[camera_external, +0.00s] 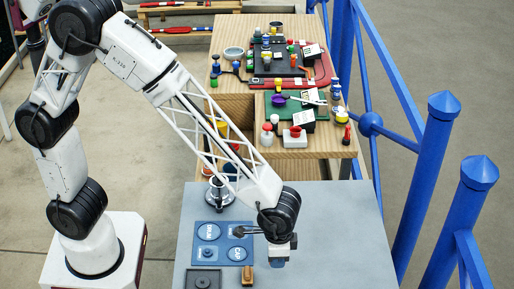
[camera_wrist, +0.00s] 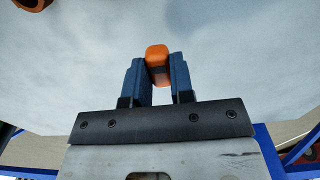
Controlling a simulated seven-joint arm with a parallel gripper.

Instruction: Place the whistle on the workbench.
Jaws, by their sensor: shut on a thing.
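My gripper (camera_wrist: 157,78) is shut on a small orange thing, which I take to be the whistle (camera_wrist: 157,54). Its rounded end sticks out past the two dark blue fingers in the wrist view. In the external view my gripper (camera_external: 278,263) points down over the grey-topped workbench (camera_external: 335,235), right of the blue panel. The whistle cannot be made out there. Whether it touches the grey top or hangs just above it, I cannot tell.
A blue panel with oval markings (camera_external: 223,242), a dark square plate (camera_external: 203,279), a brown block (camera_external: 247,275) and a metal round-based fitting (camera_external: 218,193) are on the grey top. A cluttered wooden table (camera_external: 230,32) stands behind. Blue posts (camera_external: 428,180) rise at right. The grey top's right side is clear.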

